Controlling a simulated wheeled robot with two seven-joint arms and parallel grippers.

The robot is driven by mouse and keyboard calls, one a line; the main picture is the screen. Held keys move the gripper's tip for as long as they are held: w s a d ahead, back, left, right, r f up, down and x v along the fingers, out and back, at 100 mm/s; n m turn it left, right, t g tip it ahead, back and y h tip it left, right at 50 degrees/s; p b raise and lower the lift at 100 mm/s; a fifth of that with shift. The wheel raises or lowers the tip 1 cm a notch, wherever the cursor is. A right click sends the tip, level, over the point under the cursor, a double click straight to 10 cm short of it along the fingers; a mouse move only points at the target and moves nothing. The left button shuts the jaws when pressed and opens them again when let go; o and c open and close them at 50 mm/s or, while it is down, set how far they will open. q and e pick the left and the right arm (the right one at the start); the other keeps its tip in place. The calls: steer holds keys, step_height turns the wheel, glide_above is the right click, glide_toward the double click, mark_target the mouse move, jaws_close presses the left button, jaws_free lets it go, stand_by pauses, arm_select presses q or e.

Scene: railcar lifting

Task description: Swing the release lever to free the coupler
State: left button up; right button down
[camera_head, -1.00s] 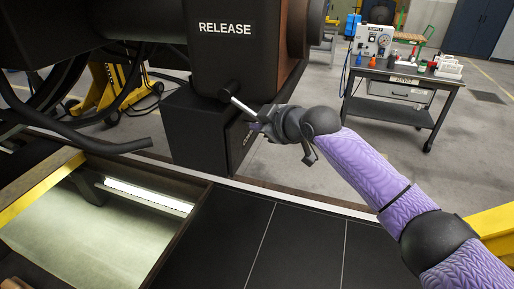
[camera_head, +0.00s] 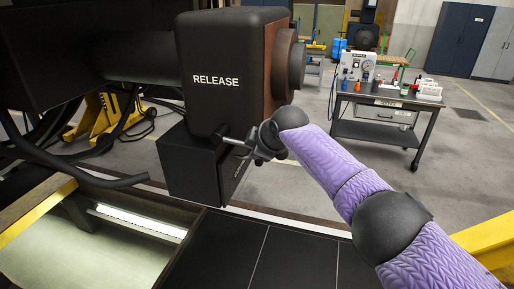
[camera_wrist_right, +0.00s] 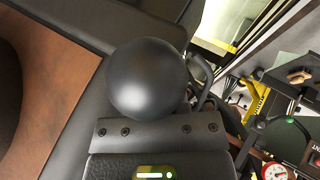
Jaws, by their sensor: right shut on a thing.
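The dark coupler housing (camera_head: 217,50), marked RELEASE, stands left of the middle in the head view. A brown face and a round dark end (camera_head: 296,65) are on its right side. The release lever (camera_head: 236,142) is a thin silver rod coming out low on the housing and pointing right, slightly down. My right gripper (camera_head: 258,149) is shut on the lever's outer end, which it hides. In the right wrist view a dark ball (camera_wrist_right: 148,78) covers the middle, and I cannot tell whether it is the lever's knob. My left gripper is in neither view.
A black box (camera_head: 190,168) sits directly under the housing. A lit pit (camera_head: 130,225) with a yellow edge lies at lower left. Black cables hang at left. A cart (camera_head: 390,115) with bottles and a gauge unit stands back right, with open floor before it.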

steer(key=c, duration=0.6)
jaws_free()
